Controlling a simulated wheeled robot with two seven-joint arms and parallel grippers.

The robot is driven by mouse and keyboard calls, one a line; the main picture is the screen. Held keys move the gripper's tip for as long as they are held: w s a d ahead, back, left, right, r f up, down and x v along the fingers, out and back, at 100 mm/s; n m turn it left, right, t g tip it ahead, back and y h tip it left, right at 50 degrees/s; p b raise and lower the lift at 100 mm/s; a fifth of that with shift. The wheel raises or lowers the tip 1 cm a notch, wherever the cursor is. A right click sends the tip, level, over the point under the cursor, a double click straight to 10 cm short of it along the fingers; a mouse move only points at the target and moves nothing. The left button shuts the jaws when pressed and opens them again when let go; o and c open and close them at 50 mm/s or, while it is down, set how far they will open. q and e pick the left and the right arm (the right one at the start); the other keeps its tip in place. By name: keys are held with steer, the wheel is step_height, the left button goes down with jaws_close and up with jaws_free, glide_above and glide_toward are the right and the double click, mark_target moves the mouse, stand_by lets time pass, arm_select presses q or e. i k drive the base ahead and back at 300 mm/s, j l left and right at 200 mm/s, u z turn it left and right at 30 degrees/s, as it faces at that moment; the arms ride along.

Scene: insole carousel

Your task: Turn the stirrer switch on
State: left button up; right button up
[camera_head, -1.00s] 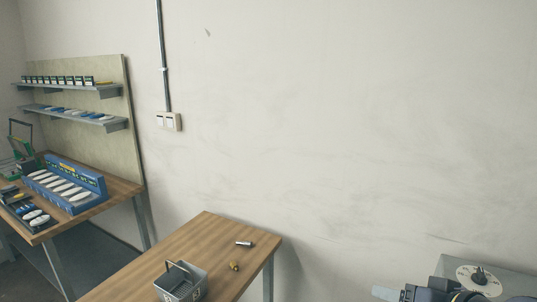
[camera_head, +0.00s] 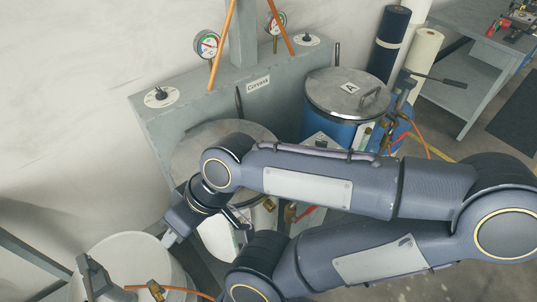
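A grey cabinet (camera_head: 215,85) labelled "Conveya" or similar stands against the wall. A white dial with a black knob (camera_head: 160,97) lies on its top at the left, and a second such dial (camera_head: 307,39) is at the right. No switch is clearly marked as the stirrer's. My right arm comes in from the right across the front of the cabinet. My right gripper (camera_head: 203,222) is at its far end, low in front of the cabinet's left part, below the left dial and apart from it. Its fingers are partly hidden and hard to make out. My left gripper is out of view.
A blue drum (camera_head: 341,131) with a metal lid marked "A" stands at the right. Two gauges (camera_head: 206,45) and orange hoses rise above the cabinet. A white bucket (camera_head: 128,252) is at lower left. Rolls (camera_head: 389,45) and a grey table (camera_head: 455,50) stand behind right.

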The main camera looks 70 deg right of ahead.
mark_target(319, 143)
steer(key=k+z, duration=0.15)
steer(key=z, duration=0.2)
steer(key=k+z, duration=0.2)
steer(key=z, duration=0.15)
steer(key=k+l+z, duration=0.15)
steer(key=z, duration=0.2)
steer(key=i+l+z, duration=0.3)
steer(key=z, duration=0.15)
steer(key=i+l+z, duration=0.3)
steer(key=z, duration=0.15)
steer(key=i, duration=0.05)
